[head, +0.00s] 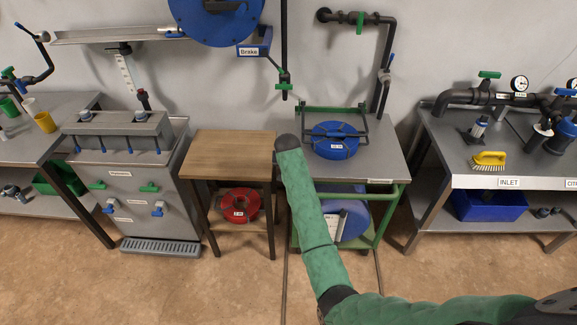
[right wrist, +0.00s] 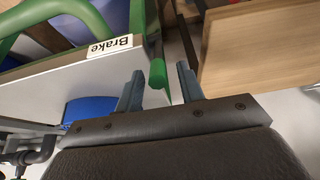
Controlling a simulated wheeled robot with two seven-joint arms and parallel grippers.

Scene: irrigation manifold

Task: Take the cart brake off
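The green-framed cart (head: 388,218) stands in the middle of the head view with a grey top. In the right wrist view, a white "Brake" label (right wrist: 110,47) sits on the cart's edge, and a green-ended brake lever (right wrist: 158,74) is beside it. My right gripper (right wrist: 160,80) is open, its two fingers on either side of the lever's green end with gaps visible. In the head view my right arm reaches up to the cart's left edge; its gripper and the lever are hidden there. My left gripper is not in view.
A blue hose coil (head: 335,140) lies on the cart top. A small wooden table (head: 232,150) stands close on the left, with a red coil (head: 239,205) on its shelf. A blue wall reel (head: 215,15) hangs above. A bench (head: 440,165) stands to the right.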

